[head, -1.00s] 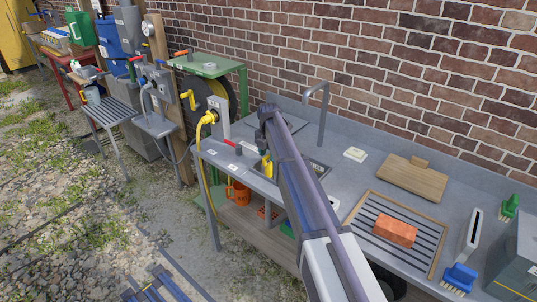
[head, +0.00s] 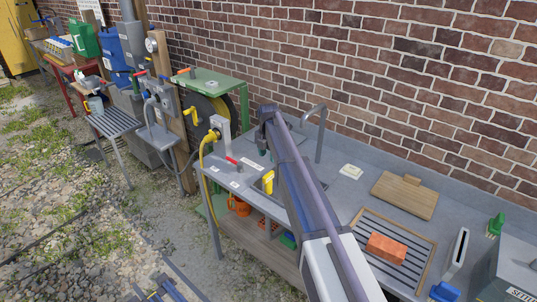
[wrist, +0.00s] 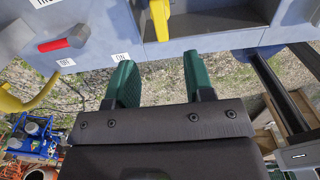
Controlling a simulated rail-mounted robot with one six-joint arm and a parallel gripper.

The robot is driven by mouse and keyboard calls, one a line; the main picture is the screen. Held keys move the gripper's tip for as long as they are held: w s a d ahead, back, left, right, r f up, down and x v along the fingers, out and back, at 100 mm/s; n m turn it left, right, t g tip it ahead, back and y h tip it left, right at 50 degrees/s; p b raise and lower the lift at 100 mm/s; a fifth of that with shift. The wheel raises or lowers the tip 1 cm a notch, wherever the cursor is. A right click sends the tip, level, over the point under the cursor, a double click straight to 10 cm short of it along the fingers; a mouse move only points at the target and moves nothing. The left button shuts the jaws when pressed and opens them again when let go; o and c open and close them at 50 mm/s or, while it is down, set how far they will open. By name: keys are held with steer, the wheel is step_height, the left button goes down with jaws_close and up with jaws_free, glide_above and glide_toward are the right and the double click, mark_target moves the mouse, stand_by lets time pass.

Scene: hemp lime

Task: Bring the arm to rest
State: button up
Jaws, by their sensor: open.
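My gripper (wrist: 160,82) is open, with its two green fingers apart and nothing between them. In the head view my arm reaches over the sink end of the grey workbench (head: 340,180), and the dark wrist (head: 268,113) is at its far end. The fingers hang partly hidden there, above a yellow handle (head: 267,182). In the wrist view the yellow handle (wrist: 160,18) is beyond the fingertips and apart from them. A red lever (wrist: 55,45) lies left of it, nearer the OFF label than the ON label. The lever also shows in the head view (head: 236,161).
An orange brick (head: 387,248) lies on a slatted rack. A wooden board (head: 404,195), a white pad (head: 350,171) and brushes are on the bench. A yellow hose (head: 204,165) hangs at its left end. A brick wall stands behind; gravel is in front.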

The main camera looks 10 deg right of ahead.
steer(key=s+m, duration=2.5)
steer(key=s, duration=1.3)
steer(key=shift+s+m, duration=0.35)
steer(key=shift+m, duration=0.05)
